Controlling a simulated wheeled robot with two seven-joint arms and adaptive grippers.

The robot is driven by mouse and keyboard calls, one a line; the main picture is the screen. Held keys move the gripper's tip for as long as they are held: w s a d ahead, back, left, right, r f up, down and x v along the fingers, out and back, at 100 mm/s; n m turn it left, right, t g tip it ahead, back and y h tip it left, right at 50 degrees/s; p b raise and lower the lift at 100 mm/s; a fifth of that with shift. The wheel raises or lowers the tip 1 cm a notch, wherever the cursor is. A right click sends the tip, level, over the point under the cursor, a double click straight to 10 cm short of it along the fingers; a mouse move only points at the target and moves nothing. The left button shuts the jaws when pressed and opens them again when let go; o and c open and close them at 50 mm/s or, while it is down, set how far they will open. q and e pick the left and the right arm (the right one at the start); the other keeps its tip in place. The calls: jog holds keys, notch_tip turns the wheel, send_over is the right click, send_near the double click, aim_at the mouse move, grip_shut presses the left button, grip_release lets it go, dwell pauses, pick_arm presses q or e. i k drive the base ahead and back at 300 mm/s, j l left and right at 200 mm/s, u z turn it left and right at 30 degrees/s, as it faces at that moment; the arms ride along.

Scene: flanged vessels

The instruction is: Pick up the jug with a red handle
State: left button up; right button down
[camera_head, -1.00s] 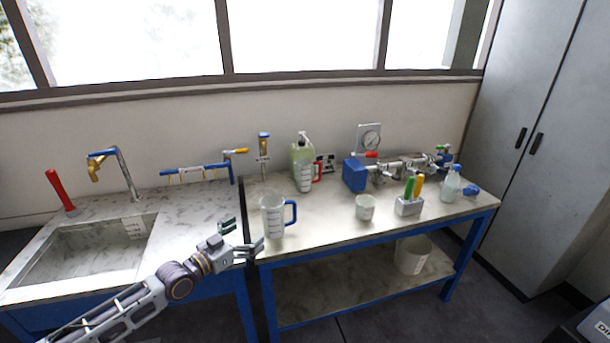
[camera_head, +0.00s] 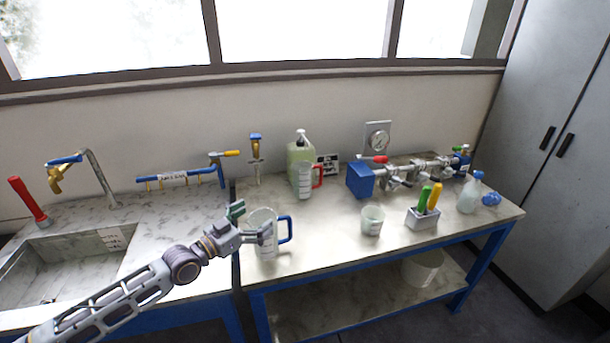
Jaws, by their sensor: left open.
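The jug with a red handle (camera_head: 305,181) stands upright at the back of the bench, in front of a green canister, its handle to the right. A second jug with a blue handle (camera_head: 264,245) stands nearer, at the bench's left front. My left gripper (camera_head: 252,222) is open, in front of the blue-handled jug and hiding part of it. I cannot tell whether it touches that jug. The red-handled jug is farther back and to the right, apart from the gripper. My right gripper is not in view.
The green canister (camera_head: 297,150) stands behind the red-handled jug. A blue box with pipework (camera_head: 361,181), a white beaker (camera_head: 372,220), a holder with coloured handles (camera_head: 422,219) and a wash bottle (camera_head: 470,195) stand to the right. A sink (camera_head: 60,265) lies left. The bench's middle front is clear.

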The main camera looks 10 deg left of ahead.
aim_at(302, 170)
jog(key=i, duration=1.1)
